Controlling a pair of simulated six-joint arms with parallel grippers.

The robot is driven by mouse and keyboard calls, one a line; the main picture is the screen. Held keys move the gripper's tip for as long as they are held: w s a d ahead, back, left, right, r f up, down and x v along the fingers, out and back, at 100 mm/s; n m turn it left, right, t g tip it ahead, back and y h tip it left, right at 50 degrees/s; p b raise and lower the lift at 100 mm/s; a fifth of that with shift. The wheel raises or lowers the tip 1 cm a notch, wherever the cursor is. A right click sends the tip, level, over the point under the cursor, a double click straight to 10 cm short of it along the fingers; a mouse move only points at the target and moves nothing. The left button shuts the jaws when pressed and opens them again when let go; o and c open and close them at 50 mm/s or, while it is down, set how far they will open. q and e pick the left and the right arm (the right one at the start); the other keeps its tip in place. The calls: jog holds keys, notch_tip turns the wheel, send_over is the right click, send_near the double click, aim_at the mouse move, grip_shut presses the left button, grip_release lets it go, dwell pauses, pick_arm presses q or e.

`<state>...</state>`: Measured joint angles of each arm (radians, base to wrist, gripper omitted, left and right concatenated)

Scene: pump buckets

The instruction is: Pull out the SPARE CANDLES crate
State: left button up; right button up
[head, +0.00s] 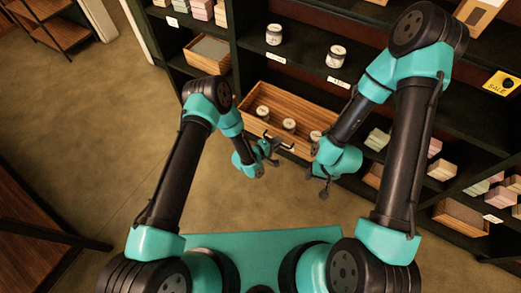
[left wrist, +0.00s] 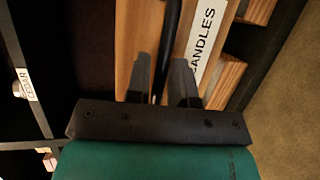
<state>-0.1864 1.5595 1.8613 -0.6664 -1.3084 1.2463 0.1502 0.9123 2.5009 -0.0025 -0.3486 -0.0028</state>
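The wooden crate (head: 290,97) sits at a low shelf of the dark shelving, with several white candle jars inside. In the left wrist view its front carries a white label (left wrist: 203,42) ending in "ANDLES"; the first part is cut off. My left gripper (head: 276,146) is at the crate's front. In the left wrist view its two fingers (left wrist: 162,78) stand apart over the wood beside the label, with a dark strip between them. I cannot tell whether they touch the crate. My right gripper (head: 317,184) hangs to the right of it, apparently empty with its fingers apart.
Two jars (head: 274,35) (head: 336,56) stand on the shelf above. A smaller crate (head: 208,53) is to the left, and another (head: 461,215) is low at the right, near stacked pastel boxes (head: 442,169). The brown floor (head: 95,130) at left is clear.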

pick_arm(q)
jog(key=v, duration=1.6)
jog(key=shift+s+a, duration=0.25)
jog(key=shift+a, duration=0.1)
jog(key=s+a+r+m+g+y, duration=0.1)
jog(key=a+m+g+y, duration=0.15)
jog(key=a, duration=0.35)
jog(key=s+a+r+m+g+y, duration=0.1)
jog(key=s+a+m+y, duration=0.1)
jog(key=a+y, duration=0.35)
jog(key=s+a+r+m+g+y, duration=0.1)
jog(key=s+a+r+g, duration=0.3)
jog(key=s+a, duration=0.3)
jog(key=shift+s+a+r, duration=0.35)
jog(key=shift+s+r, duration=0.05)
jog(key=shift+s, duration=0.6)
jog(key=shift+d, duration=0.1)
dwell(0.4)
